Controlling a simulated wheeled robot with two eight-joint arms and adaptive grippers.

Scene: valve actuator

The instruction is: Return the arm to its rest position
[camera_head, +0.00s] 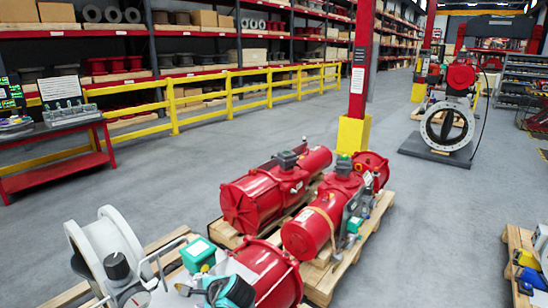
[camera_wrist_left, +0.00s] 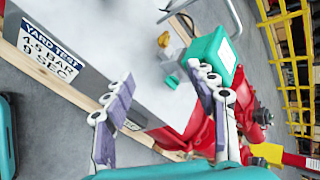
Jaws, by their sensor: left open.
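In the left wrist view my left gripper (camera_wrist_left: 162,98) is open, its two fingers wide apart with nothing held between them. A teal box (camera_wrist_left: 214,54) lies just beyond the right finger; a teal box also shows in the head view (camera_head: 198,254). Red actuator parts (camera_wrist_left: 200,138) show behind the right finger. In the head view a teal and black part (camera_head: 230,292) shows at the bottom edge; I cannot tell whether it is my gripper. My right gripper is in neither view.
Red actuators (camera_head: 262,195) lie on wooden pallets (camera_head: 320,280). A white flanged part (camera_head: 105,255) stands at lower left. A grey block bears a yard test sign (camera_wrist_left: 48,47). A red post (camera_head: 360,70) stands behind. A yellow railing (camera_head: 230,95) borders the shelves.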

